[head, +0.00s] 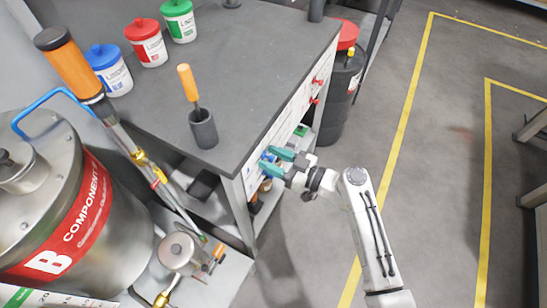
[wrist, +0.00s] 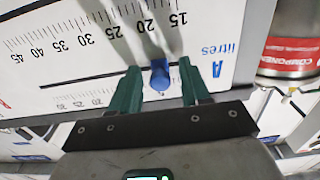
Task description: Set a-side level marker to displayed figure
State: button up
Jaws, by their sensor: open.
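The A-side scale panel (wrist: 60,65), white with "A litres" in blue, fills much of the wrist view; its numbers run from 15 to 45. The blue level marker (wrist: 159,77) sits on the black slot, roughly below the 20. My gripper (wrist: 157,88) is open, with one green finger on each side of the marker; small gaps show, and contact is not clear. In the head view my gripper (head: 277,162) is at the near end of the bench's side panel (head: 290,118), and a bit of blue shows by the fingers. No displayed figure is readable.
Red knobs (head: 317,90) stick out farther along the panel. The bench (head: 245,60) carries lidded tubs and an orange-handled tool in a dark cup (head: 203,128). A steel Component B tank (head: 75,210) stands left. Open floor (head: 430,150) lies right.

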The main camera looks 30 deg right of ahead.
grip_shut()
dwell(0.3)
dwell(0.3)
